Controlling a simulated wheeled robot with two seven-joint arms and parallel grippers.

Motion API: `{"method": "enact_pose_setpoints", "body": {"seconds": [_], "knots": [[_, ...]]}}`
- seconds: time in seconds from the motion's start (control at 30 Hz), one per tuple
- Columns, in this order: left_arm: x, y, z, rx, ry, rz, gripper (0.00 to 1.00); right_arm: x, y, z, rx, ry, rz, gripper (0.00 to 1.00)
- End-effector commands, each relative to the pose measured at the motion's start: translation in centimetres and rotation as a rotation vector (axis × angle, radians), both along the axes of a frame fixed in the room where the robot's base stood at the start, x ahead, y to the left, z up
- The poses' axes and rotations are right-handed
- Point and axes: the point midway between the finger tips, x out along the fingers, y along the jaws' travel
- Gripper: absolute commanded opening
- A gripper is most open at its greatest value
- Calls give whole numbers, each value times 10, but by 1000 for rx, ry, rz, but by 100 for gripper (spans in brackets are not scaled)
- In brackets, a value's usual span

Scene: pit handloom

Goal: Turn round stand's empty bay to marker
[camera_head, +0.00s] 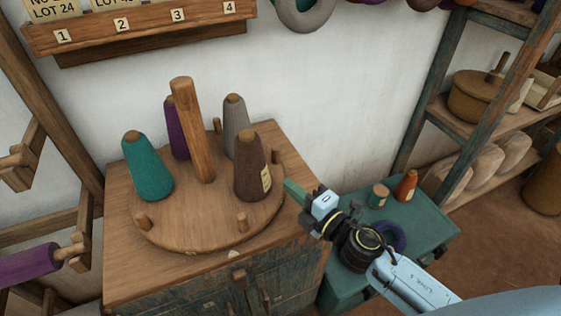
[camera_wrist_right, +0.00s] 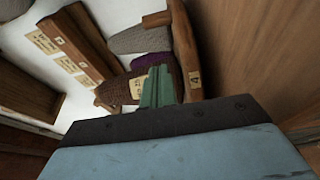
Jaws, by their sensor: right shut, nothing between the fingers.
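The round stand (camera_head: 205,232) is a wooden disc with a tall central post (camera_head: 191,130) and short pegs near its rim, on a wooden cabinet. It carries a teal cone (camera_head: 147,167), a purple cone (camera_head: 176,130), a grey cone (camera_head: 235,123) and a labelled brown cone (camera_head: 250,168). The front stretch between two pegs (camera_head: 143,221) (camera_head: 242,222) holds no cone. A small pale chip (camera_head: 233,254), possibly the marker, lies at the cabinet's front edge. My right gripper (camera_head: 291,190) is shut and empty at the disc's right side; its green fingers (camera_wrist_right: 157,87) show in the wrist view.
A numbered rack (camera_head: 140,30) hangs on the wall above. Shelves (camera_head: 480,110) stand at the right, and a wooden frame with a purple roll at the left.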

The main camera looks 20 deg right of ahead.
Motion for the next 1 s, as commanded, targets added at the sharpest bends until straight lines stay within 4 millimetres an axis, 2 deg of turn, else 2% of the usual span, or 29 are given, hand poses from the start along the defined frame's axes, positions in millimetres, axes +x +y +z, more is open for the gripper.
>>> {"method": "enact_pose_setpoints", "body": {"seconds": [0.03, 0.27, 0.43, 0.6, 1.0], "knots": [[0, 0, 3, 0, 0, 0, 60, 10, 3, 2, 1, -2, -1, 0], [0, 0, 9, 0, 0, 0, 60, 49, 16, 2, 2, -2, -1, 0], [0, 0, 7, 0, 0, 0, 60, 71, 4, 0, 1, -1, -2, 0], [0, 0, 7, 0, 0, 0, 60, 81, -1, 0, 2, 0, -1, 0], [0, 0, 6, 0, 0, 0, 60, 84, -3, 0, 2, 1, 3, 0]]}}
